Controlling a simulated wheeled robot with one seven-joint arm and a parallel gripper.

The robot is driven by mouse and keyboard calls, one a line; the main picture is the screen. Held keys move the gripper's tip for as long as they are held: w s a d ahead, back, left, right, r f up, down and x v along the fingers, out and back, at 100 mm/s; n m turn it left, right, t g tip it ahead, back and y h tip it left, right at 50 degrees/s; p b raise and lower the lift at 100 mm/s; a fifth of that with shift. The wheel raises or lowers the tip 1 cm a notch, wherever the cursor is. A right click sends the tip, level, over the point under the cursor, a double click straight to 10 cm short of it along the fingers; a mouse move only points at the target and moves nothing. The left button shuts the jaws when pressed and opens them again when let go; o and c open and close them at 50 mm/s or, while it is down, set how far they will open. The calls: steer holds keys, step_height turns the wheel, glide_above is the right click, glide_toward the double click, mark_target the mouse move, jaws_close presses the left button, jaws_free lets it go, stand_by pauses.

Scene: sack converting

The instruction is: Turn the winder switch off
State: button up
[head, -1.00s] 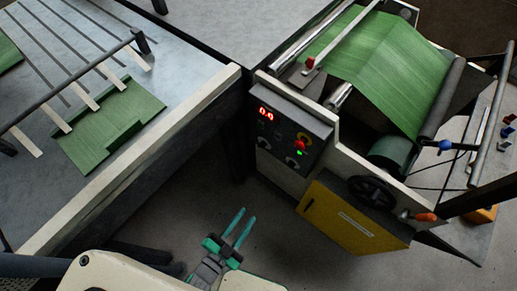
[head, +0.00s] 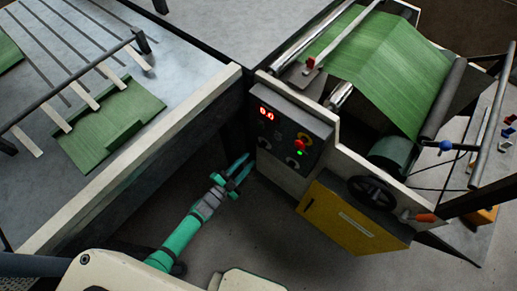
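The winder's dark control panel (head: 291,128) is on the machine's front, with a red lit display (head: 266,114) that seems to read 0.0. A red button (head: 301,144), a small green light (head: 299,153) and several round knobs, one low on the panel (head: 291,162), sit below the display. I cannot tell which control is the winder switch, or its setting; labels are too small. My green gripper (head: 247,163) is just left of the panel's lower part, pointing up and right. Its two fingers are apart with nothing between them, and it appears clear of the panel.
A yellow cabinet door (head: 350,215) and a black handwheel (head: 372,193) are right of the panel. Green sheet (head: 385,65) runs over the rollers above. A table (head: 180,75) with a pale edge stands at left. The floor between is open.

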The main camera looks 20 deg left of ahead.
mark_target(262, 145)
steer(key=x, duration=0.7)
steer(key=shift+w+d, duration=0.15)
steer(key=shift+w, duration=0.2)
jaws_close()
